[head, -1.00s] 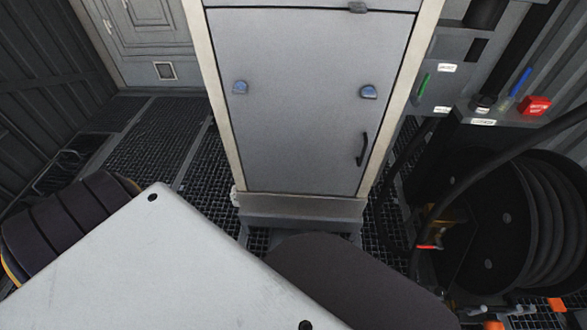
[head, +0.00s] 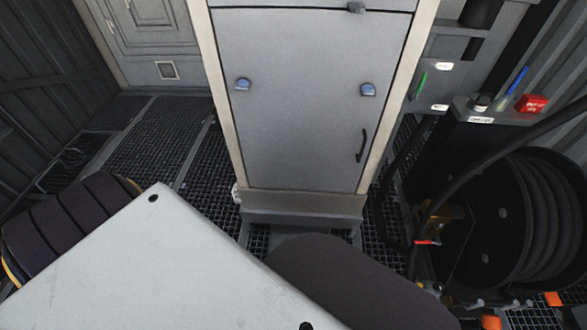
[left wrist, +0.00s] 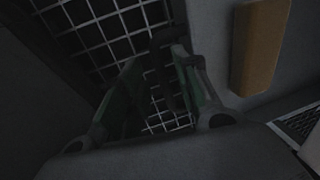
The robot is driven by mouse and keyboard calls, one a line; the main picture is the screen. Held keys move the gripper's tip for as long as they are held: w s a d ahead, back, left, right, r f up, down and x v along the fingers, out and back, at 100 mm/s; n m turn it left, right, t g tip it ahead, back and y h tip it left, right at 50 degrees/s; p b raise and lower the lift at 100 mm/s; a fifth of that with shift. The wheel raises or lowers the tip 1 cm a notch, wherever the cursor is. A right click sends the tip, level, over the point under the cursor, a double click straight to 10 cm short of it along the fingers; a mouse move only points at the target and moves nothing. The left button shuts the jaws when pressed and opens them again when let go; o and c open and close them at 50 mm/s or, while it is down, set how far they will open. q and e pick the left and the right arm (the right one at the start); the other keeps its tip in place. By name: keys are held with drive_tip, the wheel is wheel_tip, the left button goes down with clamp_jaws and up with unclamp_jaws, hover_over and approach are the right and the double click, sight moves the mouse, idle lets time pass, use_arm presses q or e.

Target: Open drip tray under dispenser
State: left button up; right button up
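In the head view, the dispenser (head: 300,100) is a tall grey cabinet with a pale frame, straight ahead. A low grey ledge (head: 303,216) runs along its foot above the floor grating; it may be the drip tray, and it shows no clear gap. Neither gripper shows in the head view. In the left wrist view, my left gripper (left wrist: 158,62) has its two green-padded fingers apart, over dark grating. A dark bar-like shape (left wrist: 163,75) shows between the fingers; I cannot tell whether it is a handle or whether they touch it.
A black hose reel (head: 500,225) with a looping hose stands at the right, below a panel with a red box (head: 531,104). Open floor grating (head: 150,140) lies left of the dispenser. A tan block (left wrist: 260,45) sits on a grey surface in the left wrist view.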

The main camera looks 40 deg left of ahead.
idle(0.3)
use_arm(q)
drive_tip(key=shift+r, duration=0.25)
wheel_tip(320, 180, up, 10)
drive_tip(key=shift+f, duration=0.15)
idle(1.2)
idle(0.6)
